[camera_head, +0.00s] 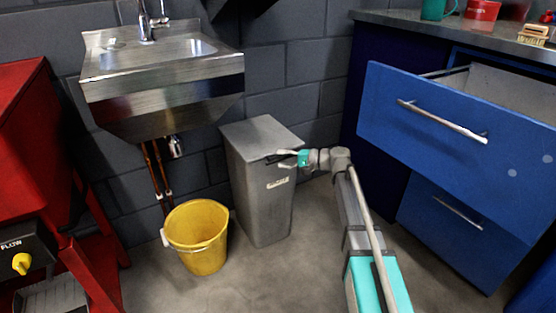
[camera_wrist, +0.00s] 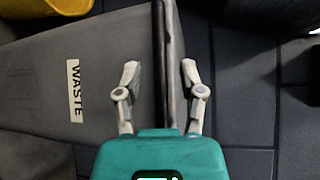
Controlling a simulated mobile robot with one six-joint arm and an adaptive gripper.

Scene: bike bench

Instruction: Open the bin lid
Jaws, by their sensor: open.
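The grey metal waste bin (camera_head: 262,205) stands on the floor against the wall, and its lid (camera_head: 262,133) looks shut. My gripper (camera_head: 280,158) is at the upper front of the bin, by the lid's front edge. In the wrist view, my gripper (camera_wrist: 162,74) has its two fingers apart, one on each side of the dark lid edge (camera_wrist: 168,50). I cannot tell whether either finger touches it. The bin's front with its WASTE label (camera_wrist: 75,90) fills the left of that view. The lid's far edge is not clear.
A yellow bucket (camera_head: 197,238) stands left of the bin, below a steel sink (camera_head: 165,85). A blue drawer (camera_head: 430,130) stands pulled out at the right. A red machine (camera_head: 25,130) is at the far left. Some floor in front of the bin is clear.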

